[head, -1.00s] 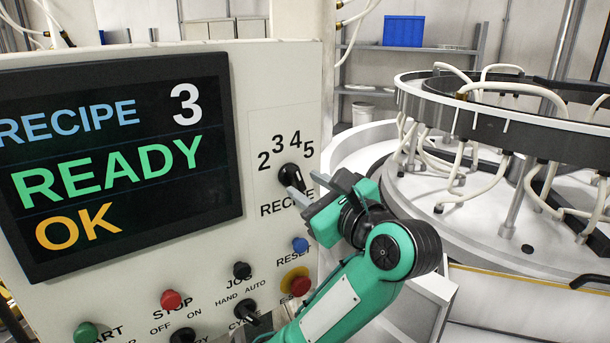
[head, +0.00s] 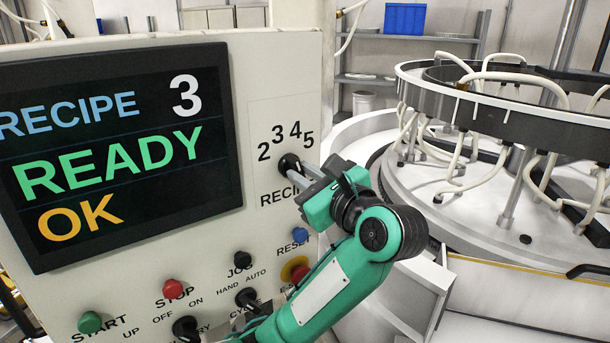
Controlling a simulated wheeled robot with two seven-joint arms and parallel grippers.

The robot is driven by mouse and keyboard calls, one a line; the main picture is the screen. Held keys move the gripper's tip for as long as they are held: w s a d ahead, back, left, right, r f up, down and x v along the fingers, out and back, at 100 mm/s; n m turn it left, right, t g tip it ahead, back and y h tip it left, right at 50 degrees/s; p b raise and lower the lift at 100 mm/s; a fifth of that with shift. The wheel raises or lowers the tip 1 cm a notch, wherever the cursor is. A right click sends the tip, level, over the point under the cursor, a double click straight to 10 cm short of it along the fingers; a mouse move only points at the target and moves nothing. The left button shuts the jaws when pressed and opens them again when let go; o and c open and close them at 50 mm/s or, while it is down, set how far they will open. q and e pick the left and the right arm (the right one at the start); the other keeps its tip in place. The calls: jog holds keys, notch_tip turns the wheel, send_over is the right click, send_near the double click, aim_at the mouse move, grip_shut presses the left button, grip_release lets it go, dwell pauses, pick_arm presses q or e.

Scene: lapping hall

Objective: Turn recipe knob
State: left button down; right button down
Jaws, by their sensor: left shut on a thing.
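The black recipe knob (head: 287,162) sits on the control panel below the numbers 2, 3, 4 and 5 and above the label RECIPE. My left gripper (head: 300,177) reaches it from the lower right, with its grey fingers shut on the knob and partly covering it. Which way the knob points is hard to tell behind the fingers. The screen (head: 115,150) reads RECIPE 3, READY, OK. My right gripper is not in the view.
Below the knob are a blue RESET button (head: 300,235), a red stop button (head: 173,287), a green start button (head: 90,322) and several black controls. My left arm passes close in front of the lower right controls. A round machine (head: 480,200) with white hoses stands at the right.

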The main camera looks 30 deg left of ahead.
pick_arm(q)
jog(key=shift+f, duration=0.1)
jog(key=m+b, duration=0.1)
jog(key=m, duration=0.1)
jog(key=shift+m, duration=0.4)
jog(key=m, duration=0.3)
jog(key=shift+m+p, duration=0.35)
jog(key=shift+m, duration=0.55)
jog(key=c, duration=1.4)
grip_release()
